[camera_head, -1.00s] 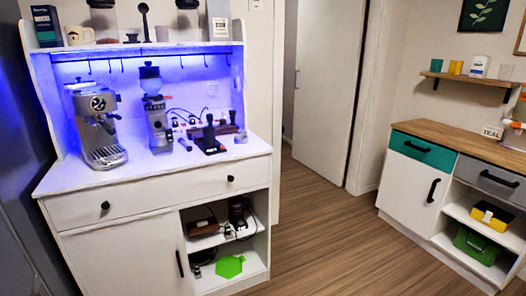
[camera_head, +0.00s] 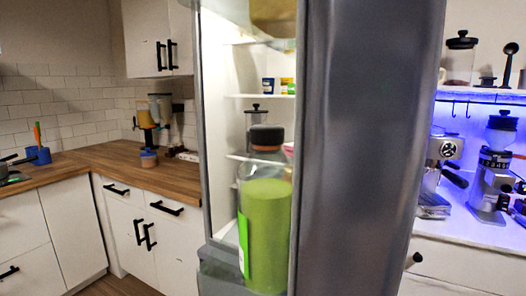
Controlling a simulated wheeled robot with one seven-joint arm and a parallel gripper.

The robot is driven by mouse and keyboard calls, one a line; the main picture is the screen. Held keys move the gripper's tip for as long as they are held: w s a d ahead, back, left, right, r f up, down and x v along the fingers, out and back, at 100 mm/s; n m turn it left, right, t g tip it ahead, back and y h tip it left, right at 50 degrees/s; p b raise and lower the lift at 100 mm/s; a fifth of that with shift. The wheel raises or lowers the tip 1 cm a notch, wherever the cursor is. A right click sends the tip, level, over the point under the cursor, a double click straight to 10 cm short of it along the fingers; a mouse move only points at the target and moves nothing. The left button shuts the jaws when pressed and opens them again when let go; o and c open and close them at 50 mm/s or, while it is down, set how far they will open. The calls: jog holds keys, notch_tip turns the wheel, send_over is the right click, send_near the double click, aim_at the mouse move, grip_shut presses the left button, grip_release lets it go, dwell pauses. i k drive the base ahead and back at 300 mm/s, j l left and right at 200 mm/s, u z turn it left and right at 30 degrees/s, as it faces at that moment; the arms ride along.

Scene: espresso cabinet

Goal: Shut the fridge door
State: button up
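The fridge stands open in the middle of the head view, with its lit white interior (camera_head: 232,75) showing. A tall grey panel (camera_head: 365,150), which looks like the fridge door (camera_head: 365,150) swung out toward me, fills the centre right. A large green bottle (camera_head: 265,215) with a dark cap stands close to me beside the panel's left edge, seemingly in a door rack (camera_head: 222,268). The hinge and handle cannot be made out. My gripper is not in view.
Small jars (camera_head: 268,86) and a dark-lidded jar (camera_head: 256,115) sit on inner shelves. A wood-topped counter (camera_head: 125,160) with white cabinets lies to the left. The blue-lit espresso cabinet (camera_head: 460,262) is at the right, partly behind the grey panel.

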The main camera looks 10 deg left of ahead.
aim_at(367, 71)
jog(key=i+l+u, duration=0.2)
jog(key=l+u, duration=0.15)
jog(key=i+l+u, duration=0.1)
jog(key=l+u, duration=0.25)
jog(key=l, duration=0.2)
jog(key=i+l+u, duration=0.1)
jog(key=l+u, duration=0.25)
jog(key=l, duration=0.15)
jog(key=k+j+u, duration=0.1)
jog(key=k+u, duration=0.2)
